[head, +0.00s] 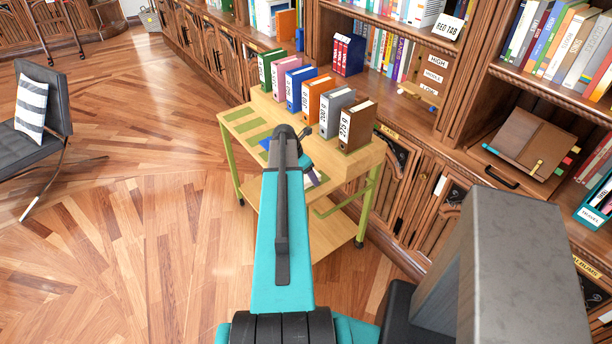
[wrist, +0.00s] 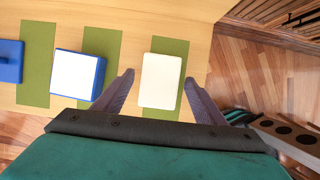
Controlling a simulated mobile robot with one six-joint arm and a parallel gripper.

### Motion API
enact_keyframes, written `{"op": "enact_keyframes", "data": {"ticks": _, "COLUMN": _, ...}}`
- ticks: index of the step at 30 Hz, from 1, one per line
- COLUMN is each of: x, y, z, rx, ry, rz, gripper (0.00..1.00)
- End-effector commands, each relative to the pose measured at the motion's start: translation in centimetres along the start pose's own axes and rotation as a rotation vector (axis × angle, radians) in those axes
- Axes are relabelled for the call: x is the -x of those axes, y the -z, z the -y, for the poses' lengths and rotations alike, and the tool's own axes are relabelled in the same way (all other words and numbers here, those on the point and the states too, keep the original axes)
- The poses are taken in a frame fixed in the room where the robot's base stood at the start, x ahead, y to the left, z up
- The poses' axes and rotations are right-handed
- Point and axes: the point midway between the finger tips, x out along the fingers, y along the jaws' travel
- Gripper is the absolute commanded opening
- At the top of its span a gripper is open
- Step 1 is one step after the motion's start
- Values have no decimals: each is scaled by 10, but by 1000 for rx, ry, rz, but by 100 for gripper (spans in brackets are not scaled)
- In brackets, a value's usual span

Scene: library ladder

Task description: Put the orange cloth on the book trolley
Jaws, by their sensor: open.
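The wooden book trolley (head: 238,127) stands in front of my arm, with green strips on its top; that top also shows in the wrist view (wrist: 130,20). I cannot make out an orange cloth in either view. My gripper (wrist: 159,79) is open, pointing down over the trolley top. A cream block (wrist: 162,80) on a green strip appears between its fingertips; I see no contact. My arm mostly hides the gripper and part of the trolley top in the head view.
Several coloured binders, including an orange one (head: 312,100), stand along the trolley's back. A blue-sided box with a white top (wrist: 79,75) lies left of the cream block. Bookshelves (head: 465,60) stand behind and right. A grey chair (head: 45,115) is at left; floor between is clear.

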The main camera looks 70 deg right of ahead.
Motion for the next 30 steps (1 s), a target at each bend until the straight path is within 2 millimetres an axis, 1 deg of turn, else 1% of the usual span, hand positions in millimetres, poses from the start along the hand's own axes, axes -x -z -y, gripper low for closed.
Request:
{"op": "enact_keyframes", "data": {"ticks": 8, "x": 5, "y": 0, "z": 0, "rx": 0, "ry": -1, "rz": 1, "gripper": 65}}
{"op": "enact_keyframes", "data": {"ticks": 13, "x": 16, "y": 0, "z": 0, "rx": 0, "ry": -1, "rz": 0, "gripper": 65}}
{"op": "enact_keyframes", "data": {"ticks": 30, "x": 80, "y": 0, "z": 0, "rx": 0, "ry": -2, "rz": 1, "gripper": 65}}
